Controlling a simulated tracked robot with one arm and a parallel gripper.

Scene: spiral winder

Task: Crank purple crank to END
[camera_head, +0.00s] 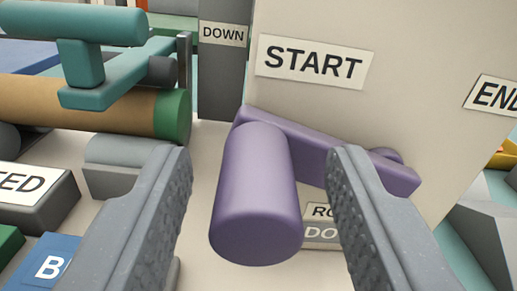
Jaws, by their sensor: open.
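The purple crank (255,195) is in the middle of the view. Its thick cylindrical handle points toward me. Its flat arm (312,148) runs from the handle to the right and slightly down, to a pivot at the pale panel. My gripper (258,170) is open, with one grey finger on each side of the handle. A gap shows left of the handle; the right finger overlaps part of the crank arm in the picture. The START label (313,62) is on the panel above the crank. The END label (495,95) is at the right edge, partly cut off.
A teal handle piece (85,60) and a brown roller with a green end (90,105) are at the left. A grey post labelled DOWN (222,60) stands behind. A dark block with a partly cut-off label (40,198) and a blue block (42,262) are at lower left.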

